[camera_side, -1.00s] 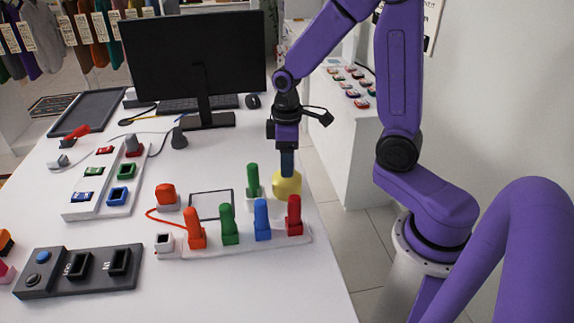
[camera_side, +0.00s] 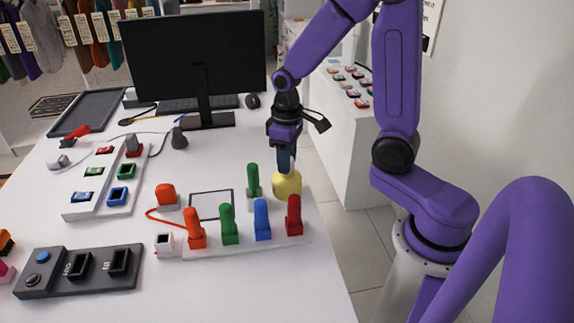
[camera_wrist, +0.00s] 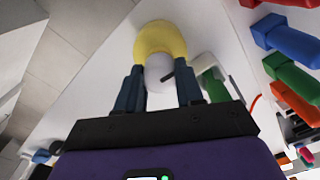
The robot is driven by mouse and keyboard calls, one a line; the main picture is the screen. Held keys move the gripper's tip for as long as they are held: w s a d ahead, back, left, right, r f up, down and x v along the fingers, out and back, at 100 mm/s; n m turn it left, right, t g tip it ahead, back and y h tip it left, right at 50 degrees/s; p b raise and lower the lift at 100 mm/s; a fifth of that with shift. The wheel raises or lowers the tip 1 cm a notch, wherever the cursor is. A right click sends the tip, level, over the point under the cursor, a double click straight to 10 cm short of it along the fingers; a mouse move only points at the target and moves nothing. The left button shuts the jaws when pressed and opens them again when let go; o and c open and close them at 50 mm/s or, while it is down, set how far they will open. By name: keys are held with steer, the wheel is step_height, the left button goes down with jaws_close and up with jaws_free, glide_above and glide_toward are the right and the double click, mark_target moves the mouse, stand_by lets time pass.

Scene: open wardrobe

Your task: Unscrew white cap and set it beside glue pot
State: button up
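The yellow glue pot (camera_side: 287,187) stands upright on the table's right part, next to a green upright piece. It also shows at the top of the wrist view (camera_wrist: 160,38). The white cap (camera_wrist: 158,70) shows in the wrist view between my two fingers, with the yellow pot behind it. My gripper (camera_side: 286,168) points down over the pot, and its dark blue fingers (camera_wrist: 160,76) lie on both sides of the cap and look shut on it. In the side view the fingers hide the cap. I cannot tell whether the cap is still seated on the pot.
A green piece (camera_side: 253,180) stands just left of the pot. A white rack with orange, green, blue and red pieces (camera_side: 262,222) lies in front. A monitor (camera_side: 195,65) stands behind. The table's right edge is close to the pot.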

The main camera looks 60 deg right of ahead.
steer(key=shift+c, duration=0.4)
steer(key=n, duration=0.8)
steer(key=shift+n, duration=0.3)
steer(key=n, duration=0.8)
steer(key=shift+n, duration=0.3)
steer(key=o, duration=1.2)
steer(key=shift+c, duration=0.5)
